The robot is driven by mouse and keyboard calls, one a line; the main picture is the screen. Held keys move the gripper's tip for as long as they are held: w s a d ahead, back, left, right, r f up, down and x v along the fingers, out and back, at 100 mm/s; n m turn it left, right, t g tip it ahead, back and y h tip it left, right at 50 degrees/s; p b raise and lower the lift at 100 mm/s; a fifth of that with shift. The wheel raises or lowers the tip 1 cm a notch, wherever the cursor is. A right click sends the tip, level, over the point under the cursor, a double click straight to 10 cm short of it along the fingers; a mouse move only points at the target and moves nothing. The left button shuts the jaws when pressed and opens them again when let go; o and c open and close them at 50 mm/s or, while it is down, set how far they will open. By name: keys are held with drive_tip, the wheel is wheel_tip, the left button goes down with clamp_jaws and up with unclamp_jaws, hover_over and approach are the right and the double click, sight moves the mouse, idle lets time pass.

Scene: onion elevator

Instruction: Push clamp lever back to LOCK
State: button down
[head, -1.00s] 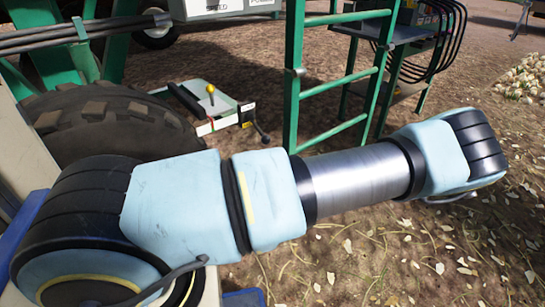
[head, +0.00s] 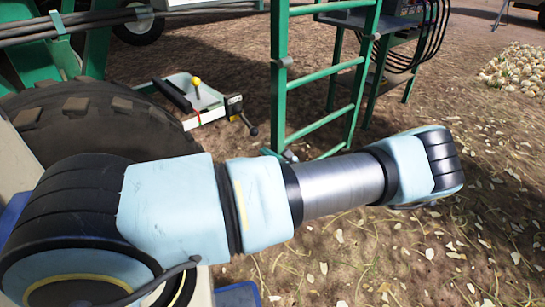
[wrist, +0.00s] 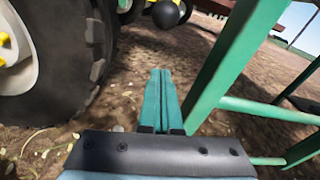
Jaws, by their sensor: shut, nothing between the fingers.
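In the head view, a lever with a black knob (head: 253,130) hangs at the right end of a white labelled bracket (head: 212,113) beside the big tire. A yellow-knobbed lever (head: 196,82) stands upright on the same assembly. I cannot read the labels, so LOCK is not visible. My gripper's teal fingers are shut and empty, pointing towards that knob. In the head view, my arm largely hides the gripper.
A green ladder frame (head: 325,120) stands just right of the levers, and its post (wrist: 235,75) is close on the gripper's right. The large tire (wrist: 55,60) is close on the left. Open dirt lies between them. An onion pile (head: 512,68) lies far right.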

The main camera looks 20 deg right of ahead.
sight(246, 121)
drive_tip(key=w+a+r, duration=0.2)
drive_tip(key=w+r, duration=0.1)
drive_tip(key=shift+r+p, duration=0.2)
drive_tip(key=shift+p, duration=0.1)
idle(0.4)
